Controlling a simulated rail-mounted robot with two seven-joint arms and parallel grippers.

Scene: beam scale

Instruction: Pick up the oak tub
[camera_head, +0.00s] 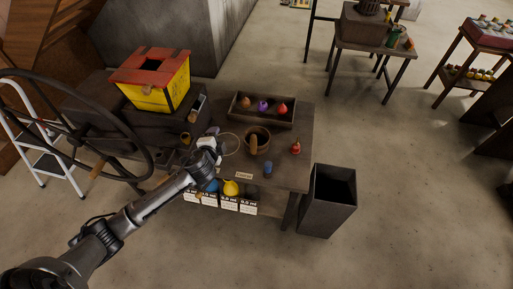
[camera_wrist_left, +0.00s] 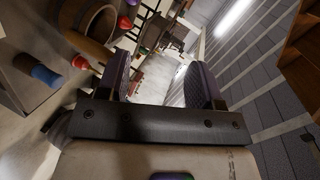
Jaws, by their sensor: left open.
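The oak tub (camera_head: 262,134) is a round, brown, open vessel standing on the dark table in the head view. A lighter brown rounded piece (camera_head: 254,146) shows at its front side; I cannot tell whether it is part of the tub. In the left wrist view the tub (camera_wrist_left: 92,38) appears large and tilted at the upper left, partly cut off by the frame. My left gripper (camera_head: 215,134) is left of the tub, apart from it. In the left wrist view its two dark fingers (camera_wrist_left: 159,82) are spread with nothing between them. My right gripper is not in view.
A wooden tray (camera_head: 262,121) with several coloured pieces lies behind the tub. A blue piece (camera_head: 268,169) and a red piece (camera_head: 295,148) stand to its right. A thin pale ring (camera_head: 230,144) lies between gripper and tub. A dark bin (camera_head: 328,211) stands beside the table.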

